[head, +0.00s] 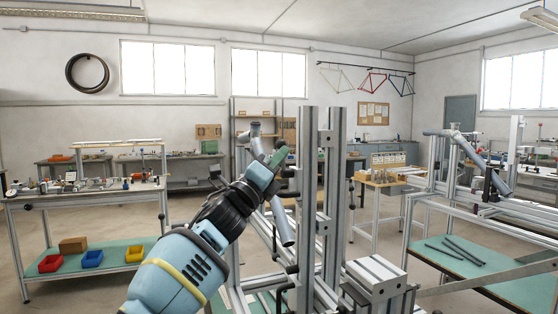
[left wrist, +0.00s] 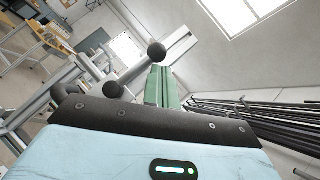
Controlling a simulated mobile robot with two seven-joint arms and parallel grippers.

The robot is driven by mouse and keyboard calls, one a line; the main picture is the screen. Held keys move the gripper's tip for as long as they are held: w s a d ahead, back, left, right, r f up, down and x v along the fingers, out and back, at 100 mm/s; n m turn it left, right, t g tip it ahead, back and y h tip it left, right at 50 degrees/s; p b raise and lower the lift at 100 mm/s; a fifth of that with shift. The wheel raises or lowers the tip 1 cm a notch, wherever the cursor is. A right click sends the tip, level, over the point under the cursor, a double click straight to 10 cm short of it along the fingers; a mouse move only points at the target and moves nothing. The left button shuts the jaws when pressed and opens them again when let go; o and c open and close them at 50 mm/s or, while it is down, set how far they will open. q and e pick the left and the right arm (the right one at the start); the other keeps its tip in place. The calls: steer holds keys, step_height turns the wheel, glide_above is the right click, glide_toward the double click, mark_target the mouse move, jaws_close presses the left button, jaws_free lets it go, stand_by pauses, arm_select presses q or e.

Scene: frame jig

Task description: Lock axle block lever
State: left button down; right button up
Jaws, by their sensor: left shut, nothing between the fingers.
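My left gripper (head: 282,154) is raised in front of the upright aluminium frame jig (head: 308,200), its green fingers shut and empty. In the left wrist view the shut fingers (left wrist: 163,88) point at a black ball knob (left wrist: 156,53), which shows just beyond their tips. Whether they touch it I cannot tell. A second black knob (left wrist: 113,90) shows to the left, on grey jig parts. I cannot tell for sure which knob belongs to the axle block lever. The gripper and forearm hide part of the jig in the head view. My right gripper is not in view.
A grey block with a slotted top (head: 375,274) stands right of the jig posts. A workbench (head: 90,190) with small parts is at left, with red, blue and yellow bins on its lower shelf. Another jig bench (head: 480,270) is at right. Open floor lies between.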

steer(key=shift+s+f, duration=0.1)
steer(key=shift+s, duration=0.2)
